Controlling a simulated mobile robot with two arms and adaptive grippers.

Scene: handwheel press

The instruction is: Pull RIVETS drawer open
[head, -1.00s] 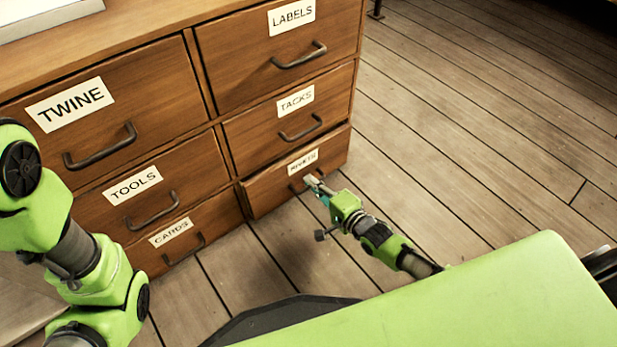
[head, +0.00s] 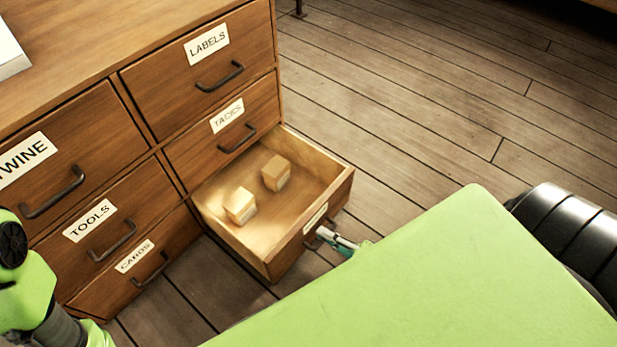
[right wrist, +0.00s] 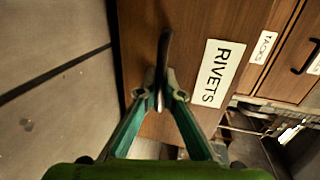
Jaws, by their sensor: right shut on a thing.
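The RIVETS drawer (head: 292,248) is the bottom right drawer of the wooden cabinet and stands well out from it in the head view. Two small light-wood blocks lie inside: one block (head: 240,206) nearer the left wall, another block (head: 276,173) farther back. In the right wrist view the RIVETS label (right wrist: 217,73) shows beside the dark drawer handle (right wrist: 164,60). My right gripper (right wrist: 160,92) is shut on that handle; in the head view this gripper (head: 337,240) is partly hidden by my green body. Only part of my left arm shows at the lower left; its gripper is out of view.
The TACKS drawer (head: 180,150), LABELS drawer (head: 160,85), TOOLS drawer (head: 140,195) and CARDS drawer (head: 180,232) are shut. The TWINE drawer (head: 100,125) is shut too. Plank floor (head: 420,110) to the right of the cabinet is clear.

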